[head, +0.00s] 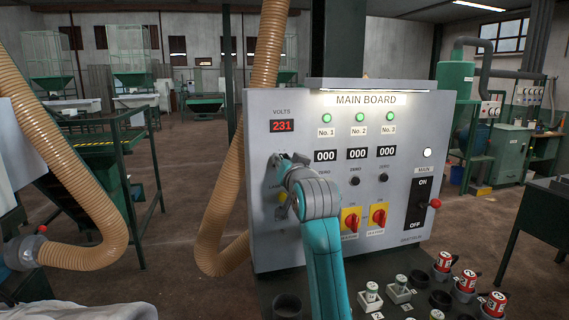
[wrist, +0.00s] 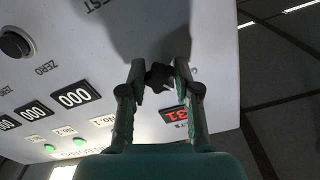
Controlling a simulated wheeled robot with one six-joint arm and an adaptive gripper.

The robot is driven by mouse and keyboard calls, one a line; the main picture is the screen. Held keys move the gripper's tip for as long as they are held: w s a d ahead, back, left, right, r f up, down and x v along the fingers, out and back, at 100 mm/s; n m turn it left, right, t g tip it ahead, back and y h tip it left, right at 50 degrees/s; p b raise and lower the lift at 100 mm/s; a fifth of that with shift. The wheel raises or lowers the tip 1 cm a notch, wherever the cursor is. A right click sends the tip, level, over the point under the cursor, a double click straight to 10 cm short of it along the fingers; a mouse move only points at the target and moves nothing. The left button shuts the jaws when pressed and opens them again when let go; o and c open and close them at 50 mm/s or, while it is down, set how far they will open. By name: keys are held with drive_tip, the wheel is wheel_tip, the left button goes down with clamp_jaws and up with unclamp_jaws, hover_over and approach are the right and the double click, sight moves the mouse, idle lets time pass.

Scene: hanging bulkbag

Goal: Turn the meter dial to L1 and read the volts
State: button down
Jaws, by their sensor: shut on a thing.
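The main board (head: 400,230) is a light grey panel facing me in the head view. Its volts display (head: 282,126) at upper left reads 231 in red digits. In the wrist view the display (wrist: 174,114) is upside down and partly covered by a finger. My gripper (wrist: 158,76) is shut on a small black dial (wrist: 158,72) on the panel, close to the volts display. In the head view my arm covers the dial. Its position marks, including L1, are hidden, and I cannot tell which way it points.
Three counters (head: 357,153) read 000 under green lamps (head: 360,117). Black zero knobs (head: 355,180), red-on-yellow switches (head: 378,217) and a main lever (head: 436,203) sit right of my arm. A tan hose (head: 228,190) hangs left of the board.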

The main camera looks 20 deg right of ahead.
drive_tip(key=shift+m, duration=1.2)
drive_tip(key=c, duration=0.8)
unclamp_jaws()
drive_tip(key=s, duration=1.2)
